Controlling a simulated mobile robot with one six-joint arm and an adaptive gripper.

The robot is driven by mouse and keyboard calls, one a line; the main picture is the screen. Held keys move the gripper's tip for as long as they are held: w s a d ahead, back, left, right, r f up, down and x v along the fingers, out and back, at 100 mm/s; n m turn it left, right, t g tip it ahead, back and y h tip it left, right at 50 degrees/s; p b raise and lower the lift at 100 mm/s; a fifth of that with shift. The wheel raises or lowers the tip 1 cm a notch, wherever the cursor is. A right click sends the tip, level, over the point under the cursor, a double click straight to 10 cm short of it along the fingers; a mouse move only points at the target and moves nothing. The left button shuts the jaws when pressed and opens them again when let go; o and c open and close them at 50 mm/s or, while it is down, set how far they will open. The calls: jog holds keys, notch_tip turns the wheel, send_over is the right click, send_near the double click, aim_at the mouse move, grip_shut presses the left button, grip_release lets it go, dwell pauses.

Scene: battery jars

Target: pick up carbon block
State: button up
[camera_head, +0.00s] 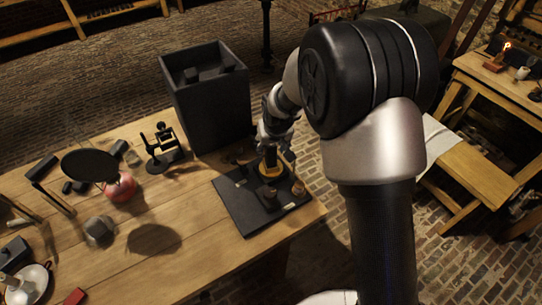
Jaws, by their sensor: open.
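My gripper (272,152) points down over the black tray (240,214) at the table's right end. Its jaws are open, around or just above a dark upright piece in a yellow-rimmed object (265,173). I cannot tell whether they touch it. A dark round piece (268,196) and a small brown jar (298,188) stand in front of it on the tray. Several small dark blocks (79,187) lie on the left of the table. I cannot tell for sure which dark piece is the carbon block.
A tall dark open box (210,115) with dark pieces inside stands behind the tray. A black and brass device (164,147), a round black disc (90,165) over a red vessel (120,187), and a grey lump (100,230) stand left. The table's front middle (200,255) is clear.

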jog(key=shift+c, duration=0.2)
grip_shut()
dwell(0.3)
